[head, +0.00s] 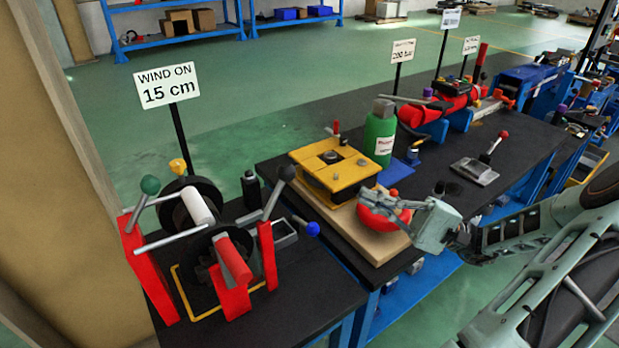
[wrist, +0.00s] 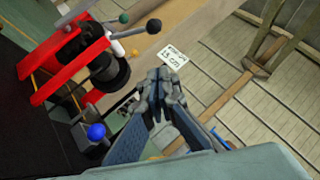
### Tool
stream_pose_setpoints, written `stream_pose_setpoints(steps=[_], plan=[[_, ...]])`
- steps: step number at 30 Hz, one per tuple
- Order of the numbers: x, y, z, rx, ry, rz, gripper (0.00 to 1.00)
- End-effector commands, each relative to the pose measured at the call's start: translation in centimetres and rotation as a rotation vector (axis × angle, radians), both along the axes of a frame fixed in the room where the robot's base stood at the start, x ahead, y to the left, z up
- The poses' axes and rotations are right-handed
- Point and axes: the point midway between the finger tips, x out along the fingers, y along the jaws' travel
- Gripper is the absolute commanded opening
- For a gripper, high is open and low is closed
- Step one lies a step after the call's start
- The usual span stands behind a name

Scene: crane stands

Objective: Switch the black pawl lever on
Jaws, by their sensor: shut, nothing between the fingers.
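The black pawl lever (head: 287,174) is a grey rod with a black ball end on the red winch at left, tilted up and right. In the wrist view its black ball (wrist: 154,27) shows at top centre-left. The winch (head: 232,287) has red side plates, also seen in the wrist view (wrist: 66,69). My gripper (head: 370,197) is right of the winch, apart from the lever, in front of a red rounded thing. In the wrist view my gripper (wrist: 160,82) is shut and empty, and the lever is beyond its tips, up and left.
A sign (head: 167,85) stands behind. A yellow plate fixture (head: 308,166) and green bottle (head: 380,135) stand on the bench to the right.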

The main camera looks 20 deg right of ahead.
Motion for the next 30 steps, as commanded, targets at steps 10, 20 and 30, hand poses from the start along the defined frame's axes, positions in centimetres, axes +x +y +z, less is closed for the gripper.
stream_pose_setpoints(steps=[10, 20, 30], plan=[[0.1, 0.3, 0.1, -0.001, 0.001, 0.002, 0.00], [2.2, 4.7, 2.3, -0.002, 0.001, 0.005, 0.00], [3.4, 9.9, 5.0, -0.003, 0.003, 0.002, 0.00]])
